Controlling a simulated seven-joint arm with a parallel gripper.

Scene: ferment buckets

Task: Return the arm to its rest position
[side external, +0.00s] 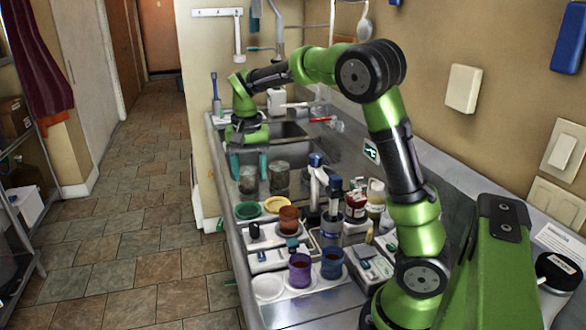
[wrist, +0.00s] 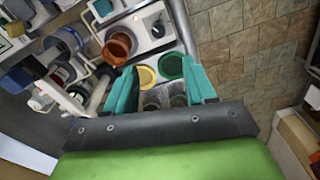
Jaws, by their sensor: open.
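My gripper (side external: 249,168) hangs at the far end of the counter, by the sink, with its teal fingers pointing down. The fingers are apart with nothing held between them. In the wrist view the two teal fingers of my gripper (wrist: 160,65) frame the counter below. Two greyish see-through pots (side external: 279,178) stand near the fingers; one shows partly behind the gap. My green arm reaches over the counter from its base at the front right, well extended toward the sink.
A green disc (side external: 247,211), a yellow disc (side external: 276,204) and a brown bucket (side external: 289,220) lie nearer. A purple bucket (side external: 300,270) and blue bucket (side external: 332,262) stand at the front. Bottles (side external: 376,198) crowd the wall side. The sink (side external: 285,130) lies behind; the floor is clear.

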